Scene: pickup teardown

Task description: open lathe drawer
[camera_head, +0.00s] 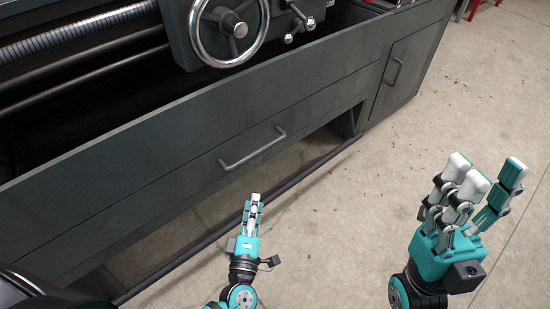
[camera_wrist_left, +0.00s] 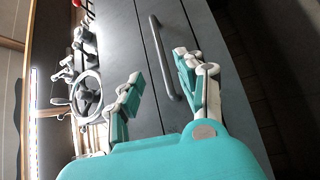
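The lathe drawer is a long dark grey front (camera_head: 180,196) low on the lathe, and it appears closed. Its grey bar handle (camera_head: 254,150) is at the middle of the front. The handle also shows in the left wrist view (camera_wrist_left: 163,60), lying beyond and between the spread fingers. My left gripper (camera_head: 254,201) is open and empty, a little below and in front of the handle, apart from it in the head view. My right gripper (camera_head: 487,168) is open and empty at the right, over the floor, far from the handle.
A cabinet door with its own handle (camera_head: 393,71) is at the right end of the lathe. The handwheel (camera_head: 228,30) and small levers stand above the drawer. A dark rail (camera_head: 215,235) runs below the drawer. The concrete floor (camera_head: 350,200) in front is clear.

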